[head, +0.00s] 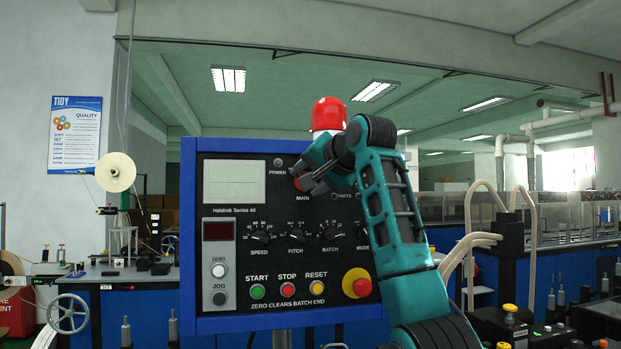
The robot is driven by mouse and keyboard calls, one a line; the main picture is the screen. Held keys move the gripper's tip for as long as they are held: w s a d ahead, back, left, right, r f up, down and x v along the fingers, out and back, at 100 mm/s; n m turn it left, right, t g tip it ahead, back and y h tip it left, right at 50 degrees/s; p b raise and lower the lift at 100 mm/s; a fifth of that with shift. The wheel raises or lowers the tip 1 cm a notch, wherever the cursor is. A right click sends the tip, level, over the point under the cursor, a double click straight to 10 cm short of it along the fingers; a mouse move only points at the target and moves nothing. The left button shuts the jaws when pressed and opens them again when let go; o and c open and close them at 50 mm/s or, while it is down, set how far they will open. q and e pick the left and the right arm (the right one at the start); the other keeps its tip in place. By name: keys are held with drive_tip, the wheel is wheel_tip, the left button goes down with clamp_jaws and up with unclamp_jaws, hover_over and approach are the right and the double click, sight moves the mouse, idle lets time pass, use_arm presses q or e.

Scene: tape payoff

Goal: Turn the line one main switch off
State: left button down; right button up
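A control panel (225,268) with a blue frame and dark face stands in front of me. My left gripper is not in view.
The panel also has a grey screen (234,181), several black knobs, a green start button (257,291), a red stop button (287,289) and a red emergency stop (357,284) on yellow. A red beacon (329,115) stands above. My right arm covers the panel's right side.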

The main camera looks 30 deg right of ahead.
drive_tip(key=o, duration=1)
drive_tip(key=shift+o, duration=0.2)
drive_tip(key=b+v, duration=0.2)
drive_tip(key=v, duration=1.1)
drive_tip(key=shift+b, duration=0.4)
drive_tip(key=shift+f, duration=0.1)
